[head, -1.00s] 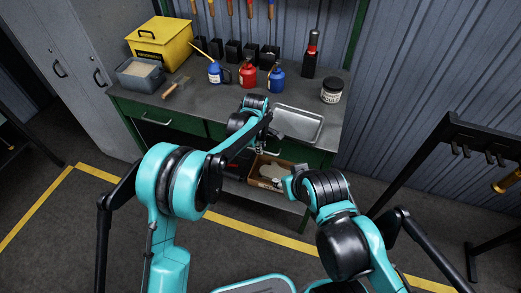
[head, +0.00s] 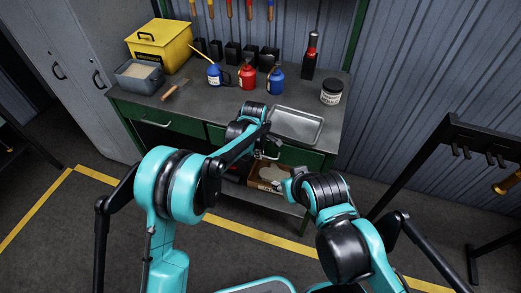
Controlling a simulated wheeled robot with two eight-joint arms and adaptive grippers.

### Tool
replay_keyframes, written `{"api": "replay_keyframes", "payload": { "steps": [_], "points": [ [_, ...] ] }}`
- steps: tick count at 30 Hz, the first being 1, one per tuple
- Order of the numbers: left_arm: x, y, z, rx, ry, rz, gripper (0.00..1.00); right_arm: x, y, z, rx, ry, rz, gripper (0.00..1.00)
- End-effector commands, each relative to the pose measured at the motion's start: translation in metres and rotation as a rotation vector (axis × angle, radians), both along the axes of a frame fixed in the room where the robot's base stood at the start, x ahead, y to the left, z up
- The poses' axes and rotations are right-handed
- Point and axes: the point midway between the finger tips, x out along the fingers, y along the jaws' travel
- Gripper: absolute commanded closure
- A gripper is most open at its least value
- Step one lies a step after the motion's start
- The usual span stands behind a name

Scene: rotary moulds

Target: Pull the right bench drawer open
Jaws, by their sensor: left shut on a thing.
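The green workbench (head: 210,103) has two drawers in its front. The left drawer (head: 160,122) is shut, with a pale bar handle. The right drawer (head: 305,157) is partly covered by my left arm, and I cannot tell whether it stands slightly out. My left gripper (head: 268,151) is at the right drawer's front and shut on its handle, which is mostly hidden. My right gripper (head: 282,184) is lower, in front of the bench's lower shelf. Its fingers are too small and hidden to read.
A cardboard box (head: 262,185) sits on the lower shelf. A black rack (head: 455,135) stands at right.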

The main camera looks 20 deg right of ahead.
Motion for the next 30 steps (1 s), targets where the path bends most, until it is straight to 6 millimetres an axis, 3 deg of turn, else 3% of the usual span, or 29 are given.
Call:
{"api": "replay_keyframes", "payload": {
  "steps": [8,21,30],
  "points": [
    [-0.048,0.033,0.0,0.002,0.003,0.001,1.0,0.0,0.0,-0.003,0.0,0.0,0.0,0.6],
    [-0.149,0.101,0.0,0.001,0.002,0.0,1.0,0.0,0.0,-0.007,0.0,0.0,0.0,0.6],
    [-0.2,0.135,0.0,0.001,0.002,0.001,1.0,0.0,0.0,-0.008,0.0,0.0,0.0,0.6]
  ]
}}
